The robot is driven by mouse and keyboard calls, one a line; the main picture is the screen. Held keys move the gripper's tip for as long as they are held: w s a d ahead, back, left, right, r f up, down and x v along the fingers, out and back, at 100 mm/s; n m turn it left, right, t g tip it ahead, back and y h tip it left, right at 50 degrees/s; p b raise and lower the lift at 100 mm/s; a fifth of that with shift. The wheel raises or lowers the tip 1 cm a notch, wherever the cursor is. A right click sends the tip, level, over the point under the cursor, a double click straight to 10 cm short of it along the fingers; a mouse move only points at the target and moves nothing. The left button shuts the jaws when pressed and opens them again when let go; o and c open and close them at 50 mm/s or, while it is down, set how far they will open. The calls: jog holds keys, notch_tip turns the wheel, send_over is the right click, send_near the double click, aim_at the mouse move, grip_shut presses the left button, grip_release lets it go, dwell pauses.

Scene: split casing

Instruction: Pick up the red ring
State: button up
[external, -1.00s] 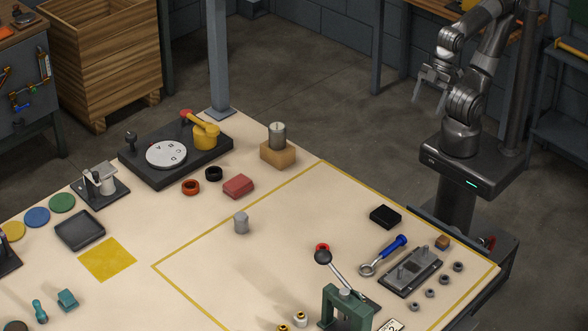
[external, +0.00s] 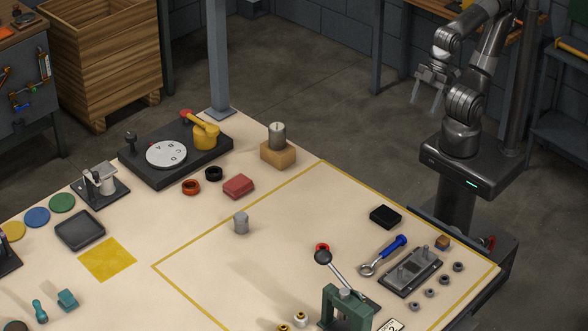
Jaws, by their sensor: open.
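A small red ring (external: 323,246) lies on the table inside the yellow outline, partly hidden behind the black ball knob of the green press's lever. An orange-red ring (external: 191,187) lies further left, outside the outline, next to a black ring (external: 213,174). My gripper (external: 425,106) is open and empty. It hangs in the air at the upper right, beyond the table's far edge and well away from both rings.
The green press (external: 346,309) with its lever (external: 337,274) stands close to the red ring. A blue-handled wrench (external: 384,256), a black block (external: 385,217) and a grey plate (external: 411,272) lie to its right. A grey cylinder (external: 241,223) stands left, with bare tabletop between.

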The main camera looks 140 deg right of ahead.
jog(key=w, duration=1.3)
jog(key=m+g, duration=0.2)
send_over(324, 244)
jog(key=s, duration=0.2)
jog(key=shift+h, duration=0.4)
jog(key=f, duration=1.5)
jog(key=a+f, duration=0.1)
jog(key=f, duration=0.7)
jog(key=shift+w+f, duration=0.25)
jog(key=shift+f, duration=0.05)
jog(key=shift+w+x, duration=0.1)
jog(key=shift+x, duration=1.4)
jog(key=shift+w+x, duration=0.15)
jog(key=shift+x, duration=1.3)
jog(key=c, duration=1)
